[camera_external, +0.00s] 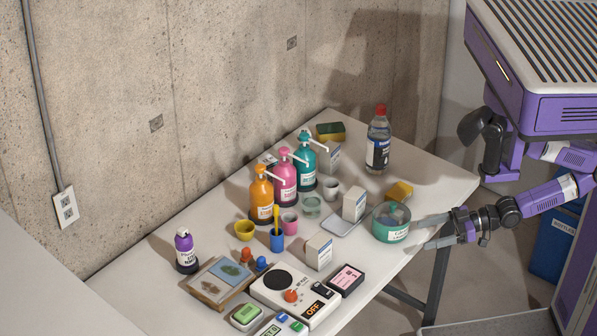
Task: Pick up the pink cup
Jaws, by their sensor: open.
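The pink cup (289,224) is small and stands upright on the white table, in front of the pump bottles. A blue cup (277,241) with a yellow stick in it stands just in front and left of it, and a clear glass (312,206) is close behind it to the right. My gripper (422,233) is at the table's right edge, fingers spread and pointing left. It is empty and well apart from the pink cup. A teal-banded tub (391,224) stands between them, close to the fingertips.
Orange (262,201), pink (286,178) and teal (307,163) pump bottles stand behind. A yellow cup (244,230) is left of the pink cup. White boxes (319,252) and a tray (341,225) lie to its right. A white device (296,295) fills the front.

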